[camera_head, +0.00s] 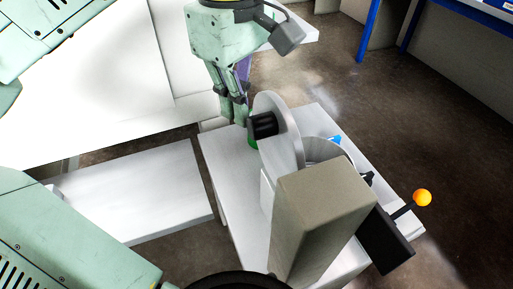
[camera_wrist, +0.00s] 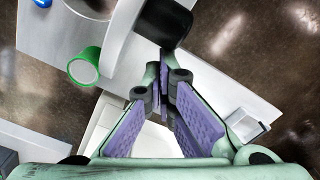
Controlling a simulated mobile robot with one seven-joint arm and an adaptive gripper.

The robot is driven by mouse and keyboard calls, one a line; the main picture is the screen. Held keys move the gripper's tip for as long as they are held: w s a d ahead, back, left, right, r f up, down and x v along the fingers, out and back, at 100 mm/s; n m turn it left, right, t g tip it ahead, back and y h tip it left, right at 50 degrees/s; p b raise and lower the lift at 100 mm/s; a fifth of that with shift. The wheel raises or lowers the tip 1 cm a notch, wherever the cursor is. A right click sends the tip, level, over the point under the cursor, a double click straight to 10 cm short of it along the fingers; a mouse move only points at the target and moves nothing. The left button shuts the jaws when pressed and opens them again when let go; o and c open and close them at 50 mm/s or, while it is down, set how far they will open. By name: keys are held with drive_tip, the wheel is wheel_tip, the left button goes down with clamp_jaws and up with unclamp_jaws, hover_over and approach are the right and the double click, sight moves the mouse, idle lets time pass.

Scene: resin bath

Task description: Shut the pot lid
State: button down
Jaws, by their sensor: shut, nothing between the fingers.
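The pot lid (camera_head: 283,126) is a pale disc standing raised on edge at the side of the pot (camera_head: 318,150). A black knob (camera_head: 262,125) sticks out from its left face. In the wrist view the lid (camera_wrist: 121,38) is edge-on, with the black knob (camera_wrist: 163,22) just beyond my fingertips. My gripper (camera_head: 240,118) is shut and empty, pointing down at the left of the lid, close to the knob. In the wrist view the purple-padded fingers (camera_wrist: 166,78) meet at their tips. I cannot tell whether they touch the knob. A tall grey block hides much of the pot.
A tall grey-beige block (camera_head: 322,200) stands in front of the pot. A black box (camera_head: 385,240) with an orange ball lever (camera_head: 422,197) is at the right. A green-rimmed cup (camera_wrist: 84,66) stands beside the lid. A white bench (camera_head: 140,195) lies left.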

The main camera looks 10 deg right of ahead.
drive_tip(key=w+d+r+p, duration=0.1)
drive_tip(key=d+p, duration=0.1)
drive_tip(key=d, duration=0.6)
drive_tip(key=shift+w+r+p, duration=0.15)
drive_tip(key=shift+w+p, duration=0.1)
drive_tip(key=shift+p, duration=0.05)
idle(0.4)
wheel_tip(320, 180, up, 8)
drive_tip(key=p, duration=0.7)
idle(0.7)
idle(0.4)
